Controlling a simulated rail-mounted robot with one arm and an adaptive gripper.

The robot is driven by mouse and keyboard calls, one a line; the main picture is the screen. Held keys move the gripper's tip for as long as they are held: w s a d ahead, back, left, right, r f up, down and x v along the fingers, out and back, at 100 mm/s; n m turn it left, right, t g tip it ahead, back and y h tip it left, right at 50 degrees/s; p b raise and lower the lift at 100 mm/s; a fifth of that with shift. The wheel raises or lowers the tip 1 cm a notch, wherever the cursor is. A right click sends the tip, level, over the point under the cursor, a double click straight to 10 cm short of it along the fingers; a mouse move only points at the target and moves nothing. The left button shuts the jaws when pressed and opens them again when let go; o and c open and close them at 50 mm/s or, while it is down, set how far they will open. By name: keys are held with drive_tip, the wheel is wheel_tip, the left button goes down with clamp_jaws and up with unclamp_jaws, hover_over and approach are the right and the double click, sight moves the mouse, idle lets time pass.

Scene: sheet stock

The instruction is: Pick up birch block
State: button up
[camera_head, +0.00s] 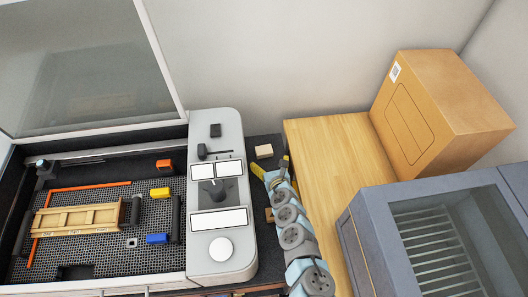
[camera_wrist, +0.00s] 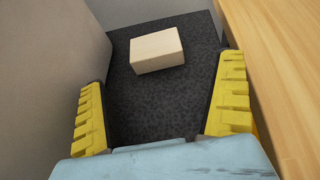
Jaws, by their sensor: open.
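The birch block (camera_head: 264,151) is a small pale wooden block on a dark speckled surface (camera_wrist: 150,105), between the grey machine and the wooden table. In the wrist view the birch block (camera_wrist: 157,50) lies ahead of my fingertips, a little above the middle of the picture. My gripper (camera_wrist: 160,100) is open, with its yellow ridged fingers spread wide and nothing between them. In the head view my gripper (camera_head: 271,168) is just in front of the block, apart from it.
A grey machine housing (camera_head: 228,150) stands left of the block. A wooden tabletop (camera_head: 325,150) lies to the right, with a large cardboard box (camera_head: 430,100) on it. A grey-blue cabinet (camera_head: 440,240) stands at front right. A perforated bed (camera_head: 105,240) with a wooden crate is at left.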

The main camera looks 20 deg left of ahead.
sight(265, 155)
drive_tip(key=shift+a+b+x, duration=0.25)
drive_tip(key=shift+b+x, duration=0.2)
drive_tip(key=shift+x, duration=1.2)
drive_tip(key=shift+w+a+f, duration=0.1)
drive_tip(key=shift+w, duration=0.2)
drive_tip(key=shift+w+a+f+b, duration=0.15)
drive_tip(key=shift+w+a+b, duration=0.2)
drive_tip(key=shift+b, duration=0.05)
drive_tip(key=c, duration=1.2)
